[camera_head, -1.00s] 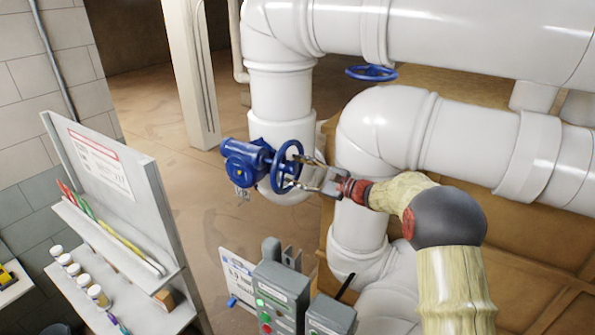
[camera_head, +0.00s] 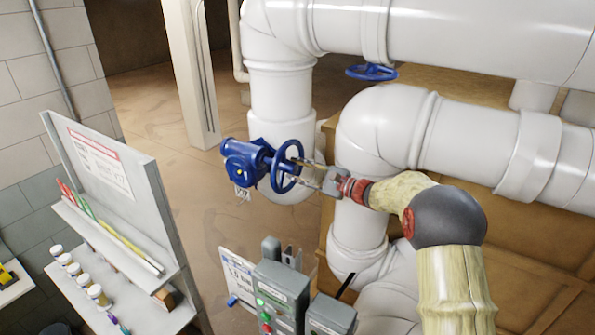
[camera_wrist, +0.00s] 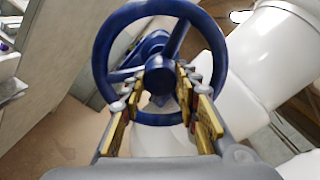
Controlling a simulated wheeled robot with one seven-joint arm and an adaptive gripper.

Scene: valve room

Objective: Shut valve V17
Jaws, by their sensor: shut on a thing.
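The blue valve (camera_head: 245,163) sits on a white vertical pipe, its blue handwheel (camera_head: 276,172) facing right toward my arm. A small white tag (camera_head: 242,193) hangs below the valve body; its lettering is too small to read surely. My gripper (camera_head: 297,171) reaches the wheel from the right. In the wrist view the handwheel (camera_wrist: 98,78) fills the upper middle, and the fingers of my gripper (camera_wrist: 168,80) reach inside its rim, one on either side of the hub and spokes. They are shut on the wheel; the exact contact is partly hidden.
Large white pipes (camera_head: 470,35) run behind and right of my arm. Another blue handwheel (camera_head: 371,72) is higher up. A grey control box (camera_head: 280,295) stands below the valve. A shelf board (camera_head: 110,165) with markers and jars is at left. Floor between is open.

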